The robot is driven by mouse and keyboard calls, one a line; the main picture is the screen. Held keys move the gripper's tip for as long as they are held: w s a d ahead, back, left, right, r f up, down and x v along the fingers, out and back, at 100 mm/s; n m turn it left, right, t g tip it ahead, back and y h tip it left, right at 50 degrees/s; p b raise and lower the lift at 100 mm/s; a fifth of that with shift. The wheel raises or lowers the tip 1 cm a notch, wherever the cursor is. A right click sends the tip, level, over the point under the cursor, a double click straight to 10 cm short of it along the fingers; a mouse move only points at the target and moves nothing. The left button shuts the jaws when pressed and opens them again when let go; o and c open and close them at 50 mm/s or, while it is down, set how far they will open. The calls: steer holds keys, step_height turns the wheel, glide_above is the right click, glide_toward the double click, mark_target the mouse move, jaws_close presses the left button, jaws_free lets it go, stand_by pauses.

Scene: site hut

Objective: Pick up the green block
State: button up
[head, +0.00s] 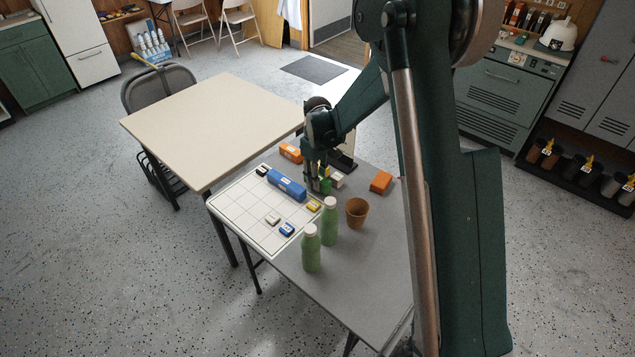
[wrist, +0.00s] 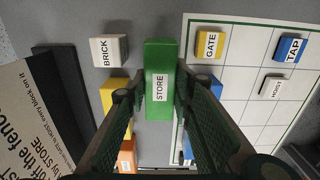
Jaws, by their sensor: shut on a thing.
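The green block (wrist: 158,85), labelled STORE, stands between the two fingers of my gripper (wrist: 158,97) in the wrist view. The fingers are shut on its sides. In the head view the green block (head: 325,186) shows small and partly hidden at the tips of my gripper (head: 319,187), over the grey table beside the white grid board. I cannot tell whether its underside touches the table.
The white grid board (head: 245,213) carries a long blue block (head: 286,186) and several small blocks. A white BRICK block (wrist: 104,51) is close by. Two green bottles (head: 311,250) (head: 329,224), a brown cup (head: 357,213) and an orange block (head: 381,181) stand nearby.

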step_height(320, 180, up, 8)
steer(key=shift+f+p, duration=0.15)
steer(key=shift+p, duration=0.5)
steer(key=shift+a, duration=0.1)
